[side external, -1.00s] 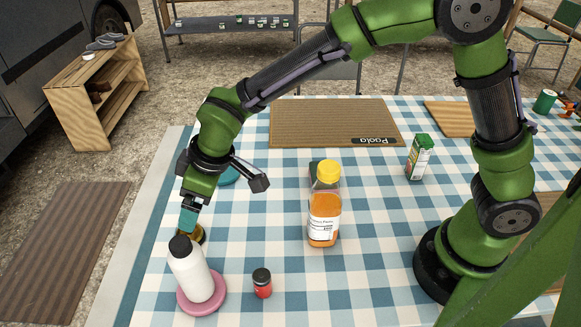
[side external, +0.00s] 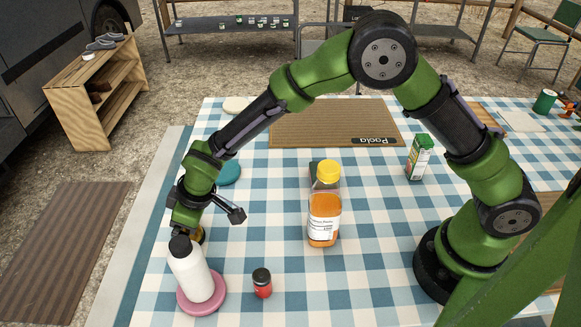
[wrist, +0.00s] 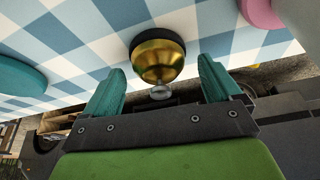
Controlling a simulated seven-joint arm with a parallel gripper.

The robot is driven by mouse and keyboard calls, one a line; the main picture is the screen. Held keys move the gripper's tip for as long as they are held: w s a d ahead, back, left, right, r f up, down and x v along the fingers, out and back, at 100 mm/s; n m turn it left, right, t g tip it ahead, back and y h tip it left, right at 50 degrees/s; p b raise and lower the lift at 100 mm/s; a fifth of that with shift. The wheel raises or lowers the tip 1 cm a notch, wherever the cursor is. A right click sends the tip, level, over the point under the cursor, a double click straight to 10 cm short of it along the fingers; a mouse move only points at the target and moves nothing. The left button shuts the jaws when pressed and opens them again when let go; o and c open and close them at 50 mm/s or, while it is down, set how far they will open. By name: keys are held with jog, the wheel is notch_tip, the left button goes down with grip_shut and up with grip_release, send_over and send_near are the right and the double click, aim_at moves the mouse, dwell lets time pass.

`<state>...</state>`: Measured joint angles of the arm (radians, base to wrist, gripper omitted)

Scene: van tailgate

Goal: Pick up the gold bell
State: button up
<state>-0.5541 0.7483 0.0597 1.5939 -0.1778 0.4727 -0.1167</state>
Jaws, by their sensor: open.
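The gold bell (wrist: 158,60) stands on the checked tablecloth, with a dark base and a small silver knob. In the wrist view it sits between and just beyond the two teal fingertips of my gripper (wrist: 161,82). The fingers are spread apart, with gaps showing on both sides of the bell. In the side view my gripper (side external: 187,224) is low at the left of the table, behind a white bottle. Only a sliver of the bell (side external: 200,236) shows there, between my gripper and the bottle.
The white bottle (side external: 190,270) stands on a pink disc (side external: 213,303) close in front of the bell. A small red jar (side external: 262,285) is to their right. A teal disc (side external: 230,174) lies behind my gripper. An orange-filled bottle (side external: 324,215) stands mid-table.

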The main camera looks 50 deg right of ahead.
jog(key=shift+c, duration=0.2)
jog(key=c, duration=1.2)
jog(key=shift+r, duration=0.1)
